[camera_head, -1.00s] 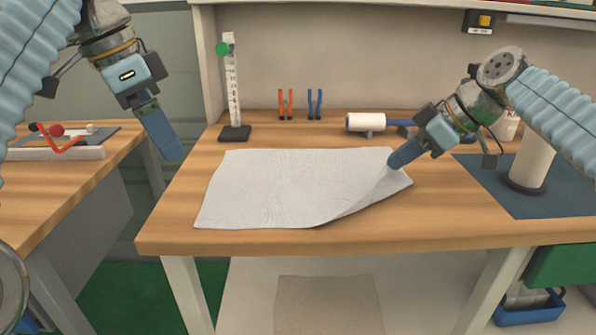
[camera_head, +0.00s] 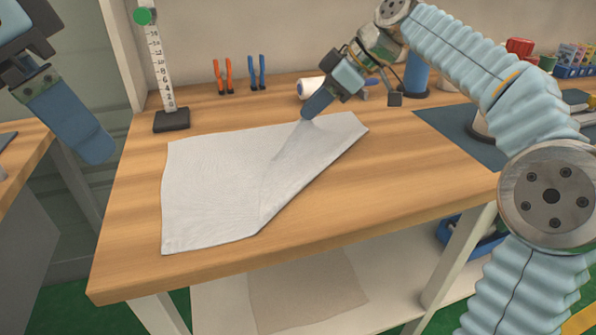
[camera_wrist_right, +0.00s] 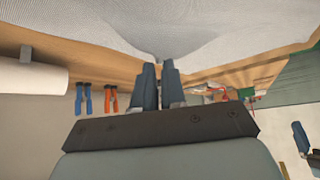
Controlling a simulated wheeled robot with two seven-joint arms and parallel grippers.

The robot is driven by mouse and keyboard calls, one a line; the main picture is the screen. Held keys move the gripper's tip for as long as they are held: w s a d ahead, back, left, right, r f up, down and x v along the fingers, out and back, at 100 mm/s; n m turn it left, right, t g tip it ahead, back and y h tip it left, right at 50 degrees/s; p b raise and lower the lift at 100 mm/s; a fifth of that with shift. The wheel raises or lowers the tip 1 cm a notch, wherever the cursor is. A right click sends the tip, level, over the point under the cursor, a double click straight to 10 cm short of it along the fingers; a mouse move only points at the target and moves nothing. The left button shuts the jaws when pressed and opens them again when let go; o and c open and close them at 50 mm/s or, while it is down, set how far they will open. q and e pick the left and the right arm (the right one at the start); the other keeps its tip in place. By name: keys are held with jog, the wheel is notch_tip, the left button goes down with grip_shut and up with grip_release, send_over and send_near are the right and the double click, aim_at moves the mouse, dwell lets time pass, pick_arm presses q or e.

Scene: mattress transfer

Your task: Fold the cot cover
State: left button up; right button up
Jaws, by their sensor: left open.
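The cot cover (camera_head: 205,190) is a pale grey cloth lying on the wooden table. Its right part is lifted and partly turned over, with a slanting crease from the near edge up to my right gripper. My right gripper (camera_head: 306,116) is shut on the cover's edge near its far right side. In the right wrist view, the two fingers (camera_wrist_right: 157,68) are close together with the cloth gathered at their tips. My left gripper (camera_head: 95,155) hangs left of the table, apart from the cover, and is open and empty.
A ruler stand (camera_head: 171,119) with a green knob stands at the far left of the table (camera_head: 130,240). Orange pliers (camera_head: 223,77), blue pliers (camera_head: 257,73) and a white roll (camera_head: 311,88) are at the back. A dark mat (camera_head: 455,135) lies right. The table's front strip is clear.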

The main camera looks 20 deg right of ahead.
jog(key=o, duration=0.9)
jog(key=shift+o, duration=0.4)
